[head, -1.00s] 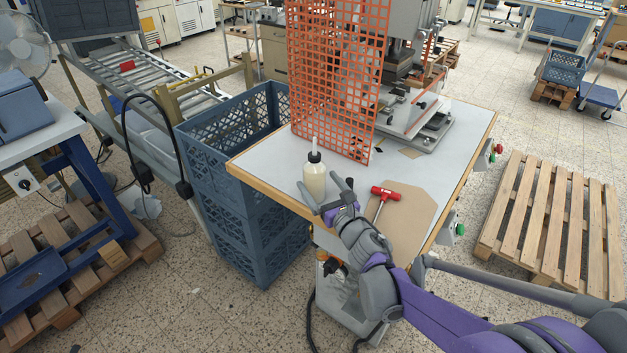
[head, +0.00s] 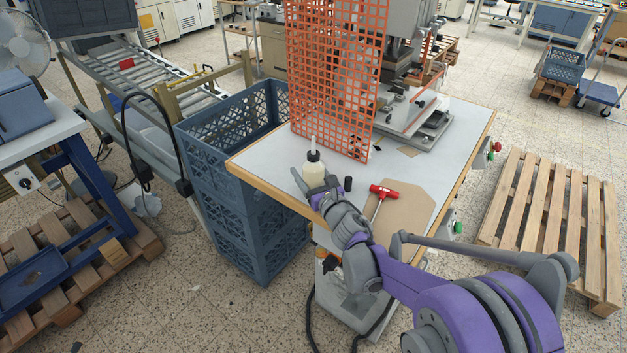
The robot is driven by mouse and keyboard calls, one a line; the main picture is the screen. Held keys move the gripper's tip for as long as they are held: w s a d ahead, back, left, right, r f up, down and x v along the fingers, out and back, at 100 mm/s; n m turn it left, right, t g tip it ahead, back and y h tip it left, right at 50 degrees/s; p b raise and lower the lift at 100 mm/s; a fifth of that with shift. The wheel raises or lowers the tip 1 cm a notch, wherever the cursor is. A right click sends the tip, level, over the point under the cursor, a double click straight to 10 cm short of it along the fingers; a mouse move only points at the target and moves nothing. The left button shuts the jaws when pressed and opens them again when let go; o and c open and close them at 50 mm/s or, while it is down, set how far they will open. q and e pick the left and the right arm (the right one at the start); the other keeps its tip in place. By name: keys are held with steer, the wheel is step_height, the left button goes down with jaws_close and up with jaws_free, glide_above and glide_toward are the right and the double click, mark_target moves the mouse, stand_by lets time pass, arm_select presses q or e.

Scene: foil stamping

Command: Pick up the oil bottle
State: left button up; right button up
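The oil bottle (head: 313,170), cream with a black cap and thin pale nozzle, stands upright near the front left edge of the table. My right gripper (head: 314,181) reaches it from the front, with its arm coming in from the right. Its fingers are spread apart, one to the left of the bottle and one at its lower right. The gripper hides the bottle's lower part, and I cannot tell whether the fingers touch it. My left gripper is not in view.
A red-handled tool (head: 383,192) lies on a brown board (head: 408,212) right of the gripper. A small dark cylinder (head: 347,184) stands between. An orange mesh guard (head: 337,75) rises behind the bottle. Blue crates (head: 235,190) stand left of the table (head: 262,160).

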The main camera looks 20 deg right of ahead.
jaws_close()
